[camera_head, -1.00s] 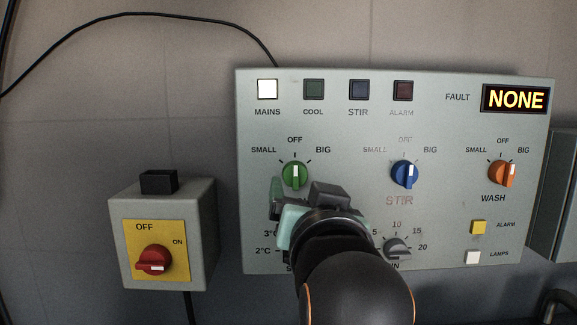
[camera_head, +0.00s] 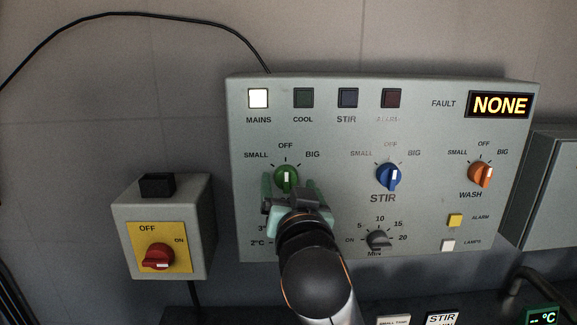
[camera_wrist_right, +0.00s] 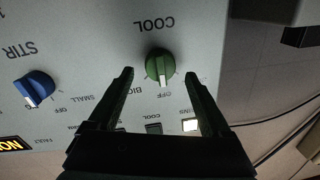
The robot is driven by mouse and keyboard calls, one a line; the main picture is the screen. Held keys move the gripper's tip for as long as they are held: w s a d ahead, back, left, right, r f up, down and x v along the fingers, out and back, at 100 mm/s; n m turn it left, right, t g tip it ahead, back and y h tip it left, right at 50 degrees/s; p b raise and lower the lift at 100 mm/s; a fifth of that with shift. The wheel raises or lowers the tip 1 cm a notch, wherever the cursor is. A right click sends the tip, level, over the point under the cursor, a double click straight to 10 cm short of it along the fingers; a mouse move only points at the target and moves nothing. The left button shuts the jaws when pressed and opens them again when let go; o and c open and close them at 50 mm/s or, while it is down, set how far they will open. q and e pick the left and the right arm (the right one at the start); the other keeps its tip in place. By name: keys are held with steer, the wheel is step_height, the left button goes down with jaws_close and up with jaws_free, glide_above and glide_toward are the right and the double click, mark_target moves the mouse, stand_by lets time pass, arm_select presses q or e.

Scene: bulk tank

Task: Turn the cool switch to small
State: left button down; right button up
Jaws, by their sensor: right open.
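The cool switch is a green knob (camera_head: 286,179) at the left of the grey control panel. Its white mark points up to OFF, with SMALL printed on its left and BIG on its right. The knob also shows in the right wrist view (camera_wrist_right: 159,66), upside down. My right gripper (camera_head: 290,186) is open in front of it, one finger on each side. In the wrist view the fingertips (camera_wrist_right: 159,76) are apart with the knob between and slightly beyond them; I see no contact. The gripper covers the labels below the knob. My left gripper is not in view.
A blue STIR knob (camera_head: 389,177) and an orange WASH knob (camera_head: 480,174) sit to the right. A dark timer dial (camera_head: 379,241) is below STIR. A box with a red switch (camera_head: 158,256) is at the left. The MAINS lamp (camera_head: 258,98) is lit; the fault display (camera_head: 500,105) reads NONE.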

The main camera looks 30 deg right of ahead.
steer(key=shift+x, duration=1)
steer(key=shift+c, duration=0.2)
jaws_close()
